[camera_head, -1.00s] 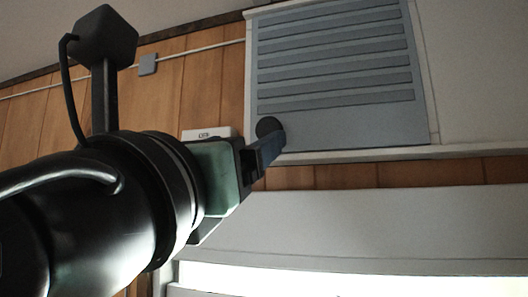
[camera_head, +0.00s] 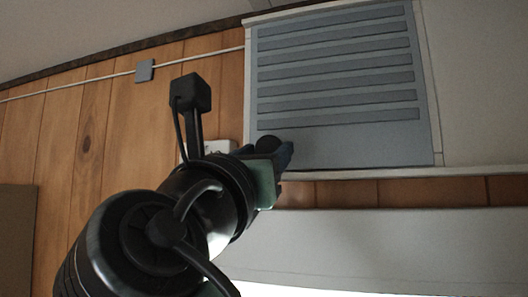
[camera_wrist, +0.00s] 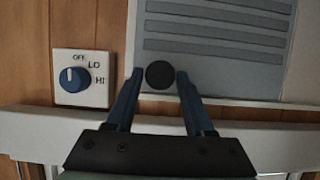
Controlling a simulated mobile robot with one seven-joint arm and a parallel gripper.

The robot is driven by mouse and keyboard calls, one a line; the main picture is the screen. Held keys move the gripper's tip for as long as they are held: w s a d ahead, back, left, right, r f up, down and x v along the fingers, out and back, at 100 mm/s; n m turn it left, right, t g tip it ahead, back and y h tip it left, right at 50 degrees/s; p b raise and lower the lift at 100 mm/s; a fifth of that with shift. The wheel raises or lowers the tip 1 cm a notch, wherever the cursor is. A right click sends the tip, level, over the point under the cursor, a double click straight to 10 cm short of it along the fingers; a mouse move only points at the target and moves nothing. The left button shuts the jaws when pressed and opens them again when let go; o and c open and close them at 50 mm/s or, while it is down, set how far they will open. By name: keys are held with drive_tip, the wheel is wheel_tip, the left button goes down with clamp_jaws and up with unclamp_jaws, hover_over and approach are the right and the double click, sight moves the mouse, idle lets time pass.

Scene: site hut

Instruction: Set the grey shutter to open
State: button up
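The grey shutter (camera_head: 350,95) is a slatted panel in a pale frame on the wall, and it also shows in the wrist view (camera_wrist: 225,60). A round black knob (camera_wrist: 160,75) sits at its lower left corner; in the head view the knob (camera_head: 268,144) is partly hidden by my gripper. My gripper (camera_wrist: 159,75) is open, with one blue finger on each side of the knob in the picture. Gaps show between the knob and both fingers. I cannot tell how far the fingertips are from the panel.
A white dial plate (camera_wrist: 82,78) with a blue knob, marked OFF, LO and HI, is on the wood wall left of the shutter. A pale ledge (camera_head: 390,235) runs below. A grey box and conduit (camera_head: 145,70) are at upper left.

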clamp_jaws()
idle(1.1)
